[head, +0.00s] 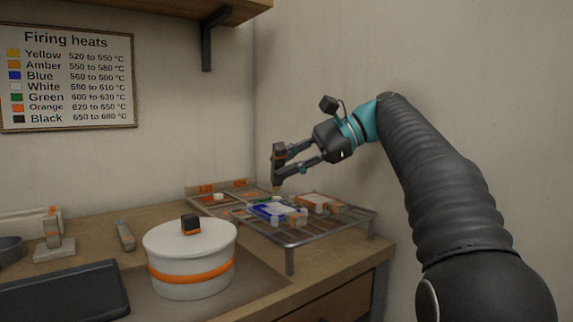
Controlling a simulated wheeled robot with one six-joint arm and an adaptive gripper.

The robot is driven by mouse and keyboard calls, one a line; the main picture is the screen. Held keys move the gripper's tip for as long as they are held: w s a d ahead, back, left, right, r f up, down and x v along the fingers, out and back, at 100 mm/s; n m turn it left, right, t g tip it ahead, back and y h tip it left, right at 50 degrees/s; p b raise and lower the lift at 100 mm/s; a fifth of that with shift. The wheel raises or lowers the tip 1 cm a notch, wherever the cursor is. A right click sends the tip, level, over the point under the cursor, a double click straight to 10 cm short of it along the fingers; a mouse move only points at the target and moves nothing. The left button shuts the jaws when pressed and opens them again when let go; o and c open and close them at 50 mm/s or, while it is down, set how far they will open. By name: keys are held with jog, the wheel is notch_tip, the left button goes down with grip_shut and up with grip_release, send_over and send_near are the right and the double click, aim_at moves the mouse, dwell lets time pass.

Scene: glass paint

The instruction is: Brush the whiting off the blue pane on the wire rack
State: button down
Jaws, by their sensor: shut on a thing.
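My gripper (282,163) is shut on a dark brush (278,149) with an orange band and a tan tip pointing down. The brush is upright, its tip a little above the back of the wire rack as seen in the head view. The blue pane (262,211) lies on the left part of the wire rack (290,244), below the brush. Pale white patches show on it, but it is too small to tell how much whiting covers it. Whether the bristles touch anything is hard to tell; they appear apart from the pane.
An orange and white pane (318,201) lies to the right on the rack, with small blocks around. A white lidded pot (192,262) stands in front left. A dark slab (65,292) lies front left. A shelf bracket (207,40) hangs above.

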aim_at(297, 213)
jog(key=shift+f, duration=0.4)
jog(key=shift+f, duration=0.2)
dwell(0.6)
jog(key=shift+s+d, duration=0.1)
jog(key=shift+s+d, duration=0.55)
jog(key=shift+s, duration=0.3)
jog(key=shift+s+d, duration=0.6)
jog(key=shift+s, duration=0.2)
jog(key=shift+s+d, duration=0.55)
jog(key=shift+s, duration=0.3)
jog(key=shift+w+a, duration=0.45)
jog(key=shift+w, duration=0.2)
jog(key=shift+w+a, duration=0.45)
jog(key=shift+w, duration=0.15)
jog(key=shift+w+a+f, duration=0.1)
jog(key=shift+w+a, duration=0.35)
jog(key=shift+w, duration=0.3)
jog(key=shift+w+a, duration=0.45)
jog(key=shift+w, duration=0.25)
jog(key=shift+s+d, duration=0.6)
jog(key=shift+s, duration=0.3)
jog(key=shift+s+d, duration=0.6)
jog(key=shift+s, duration=0.35)
jog(key=shift+s+d, duration=0.6)
jog(key=shift+s, duration=0.3)
